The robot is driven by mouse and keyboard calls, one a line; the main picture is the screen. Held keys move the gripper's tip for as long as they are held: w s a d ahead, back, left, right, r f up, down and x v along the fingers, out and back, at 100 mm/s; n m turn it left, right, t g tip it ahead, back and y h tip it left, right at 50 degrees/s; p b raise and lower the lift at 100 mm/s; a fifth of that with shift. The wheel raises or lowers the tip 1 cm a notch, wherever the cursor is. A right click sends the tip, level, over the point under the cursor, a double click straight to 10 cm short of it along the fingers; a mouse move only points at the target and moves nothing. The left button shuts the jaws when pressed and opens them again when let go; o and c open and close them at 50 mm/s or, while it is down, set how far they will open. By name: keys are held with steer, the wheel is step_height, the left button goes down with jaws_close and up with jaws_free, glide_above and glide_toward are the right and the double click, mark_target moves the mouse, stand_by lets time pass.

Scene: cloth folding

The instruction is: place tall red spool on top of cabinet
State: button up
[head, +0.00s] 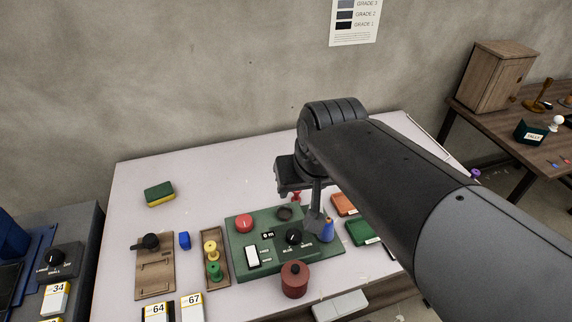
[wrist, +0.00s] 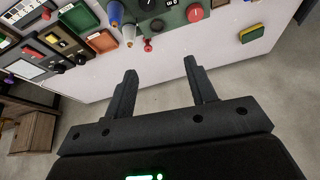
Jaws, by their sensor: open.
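The tall red spool (head: 296,197) stands on the white table behind the green control panel, partly hidden by my gripper in the head view. In the wrist view the red spool (wrist: 148,46) shows small, just beyond the fingertips and between their lines. My gripper (wrist: 160,68) is open and empty, apart from the spool. In the head view my gripper (head: 308,198) hangs over the table, with one finger hidden. The wooden cabinet (head: 497,75) stands on a brown table at the right; its top looks bare.
The green panel (head: 240,268) has a red button, dial and switch. A blue cone (head: 327,232) and a grey cone stand near my gripper. A wooden tray (head: 222,284) holds yellow and green spools. A reddish-brown jar (head: 294,280) is in front. The table's back left is mostly clear.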

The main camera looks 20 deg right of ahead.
steer(key=s, duration=0.3)
steer(key=shift+a+n+t, duration=0.25)
steer(key=shift+n+t, duration=0.05)
steer(key=shift+s, duration=0.3)
steer(key=shift+c, duration=0.2)
steer(key=shift+s+f, duration=0.1)
steer(key=shift+s, duration=0.1)
steer(key=shift+c, duration=1)
